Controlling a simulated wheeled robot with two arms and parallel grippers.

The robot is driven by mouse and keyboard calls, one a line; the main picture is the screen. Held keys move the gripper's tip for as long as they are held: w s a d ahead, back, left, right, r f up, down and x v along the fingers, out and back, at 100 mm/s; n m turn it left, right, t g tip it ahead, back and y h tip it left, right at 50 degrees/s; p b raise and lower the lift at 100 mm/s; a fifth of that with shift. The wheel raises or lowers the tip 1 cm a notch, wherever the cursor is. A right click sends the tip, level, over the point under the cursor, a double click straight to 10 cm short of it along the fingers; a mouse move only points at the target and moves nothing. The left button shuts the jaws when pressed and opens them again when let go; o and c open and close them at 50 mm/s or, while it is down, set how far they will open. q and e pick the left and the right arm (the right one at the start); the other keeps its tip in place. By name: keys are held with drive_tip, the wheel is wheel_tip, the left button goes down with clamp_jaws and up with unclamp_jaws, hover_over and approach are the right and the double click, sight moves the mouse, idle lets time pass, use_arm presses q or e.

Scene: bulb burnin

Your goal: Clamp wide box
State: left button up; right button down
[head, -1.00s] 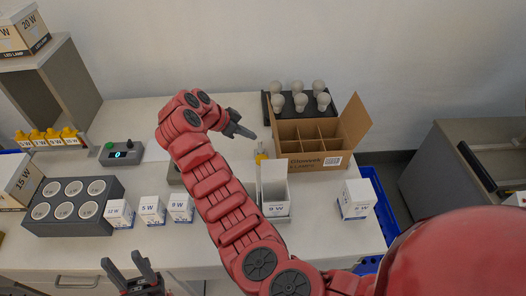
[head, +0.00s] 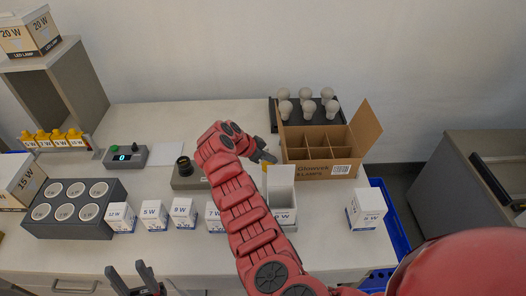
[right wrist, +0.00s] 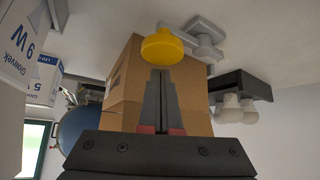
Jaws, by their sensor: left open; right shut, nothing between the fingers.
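The open cardboard carton (head: 318,170) with divider cells stands at the back right of the table; it is the widest open box there. It also shows behind the fingers in the right wrist view (right wrist: 125,85). My right gripper (head: 264,157) is shut and empty, just left of the carton's front left corner; its fingers also show in the right wrist view (right wrist: 160,95). A yellow round-topped thing (right wrist: 162,46) appears by the fingertips there. My left gripper (head: 137,280) is open and empty at the table's front edge, far from the carton.
An open white box (head: 281,194) stands before the carton, partly behind my right arm. Small lamp boxes (head: 183,212) line the front. A grey rack (head: 70,232) and a black socket device (head: 185,170) are left. Bulbs (head: 331,110) stand behind the carton. A white box (head: 366,209) sits right.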

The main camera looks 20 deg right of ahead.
drive_tip(key=shift+x, duration=0.85)
